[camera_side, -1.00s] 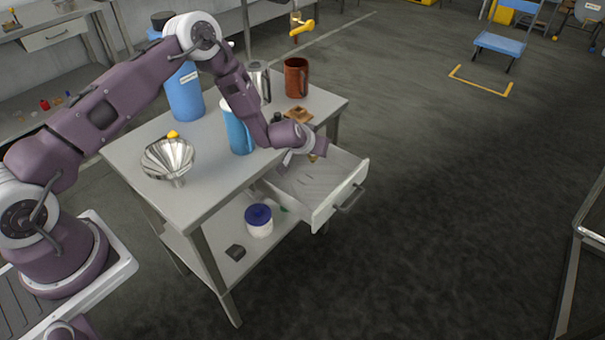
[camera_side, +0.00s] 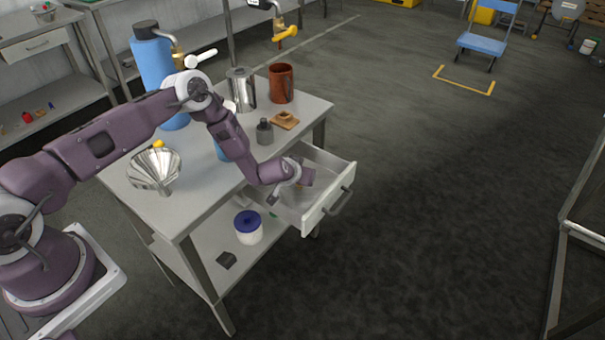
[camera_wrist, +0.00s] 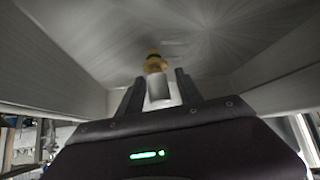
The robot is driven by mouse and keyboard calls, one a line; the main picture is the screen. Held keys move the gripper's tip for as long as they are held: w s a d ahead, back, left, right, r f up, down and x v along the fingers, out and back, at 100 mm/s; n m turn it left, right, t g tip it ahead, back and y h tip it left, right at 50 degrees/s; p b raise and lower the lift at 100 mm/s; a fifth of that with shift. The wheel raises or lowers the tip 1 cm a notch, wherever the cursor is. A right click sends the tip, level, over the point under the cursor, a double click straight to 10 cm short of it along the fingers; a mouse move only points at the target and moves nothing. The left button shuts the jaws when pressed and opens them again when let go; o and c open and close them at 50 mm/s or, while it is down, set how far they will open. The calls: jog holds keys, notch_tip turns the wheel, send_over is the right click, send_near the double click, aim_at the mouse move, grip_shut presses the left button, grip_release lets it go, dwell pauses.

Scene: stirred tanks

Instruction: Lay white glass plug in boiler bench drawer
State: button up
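The white glass plug (camera_wrist: 157,88) shows in the wrist view as a pale body with an amber-yellow end, between the two fingers of my gripper (camera_wrist: 160,87). The fingers appear closed on its sides. In the side view my gripper (camera_side: 302,175) is at the open boiler bench drawer (camera_side: 318,212), low over its inside; the plug is hidden there by the wrist. The drawer is pulled out from the bench (camera_side: 212,190). In the wrist view the drawer's grey floor (camera_wrist: 215,45) lies beyond the plug, with walls on both sides.
On the bench top stand a metal funnel (camera_side: 154,168), a blue cylinder (camera_side: 153,65), a steel jug (camera_side: 241,92), a brown mug (camera_side: 281,84), a dark grey bottle (camera_side: 264,132) and a small tan block (camera_side: 285,120). A blue-lidded white jar (camera_side: 248,230) stands on the lower shelf.

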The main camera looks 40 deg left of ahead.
jog(key=shift+r, duration=0.15)
jog(key=v, duration=1.2)
jog(key=s+d+r+m+h, duration=0.1)
jog(key=s+d+r+h, duration=0.15)
jog(key=r, duration=0.95)
jog(key=s+d+r+m+h, duration=0.1)
jog(key=s+r+m, duration=0.15)
jog(key=r, duration=0.95)
jog(key=s+r+g, duration=0.1)
jog(key=s+r, duration=0.7)
jog(key=s, duration=0.5)
jog(key=s+a+g, duration=0.1)
jog(key=s+a, duration=0.1)
jog(key=s, duration=0.7)
jog(key=s+a+g+y, duration=0.1)
jog(key=s+a, duration=0.1)
jog(key=s, duration=0.7)
jog(key=shift+r, duration=0.5)
jog(key=shift+n, duration=0.25)
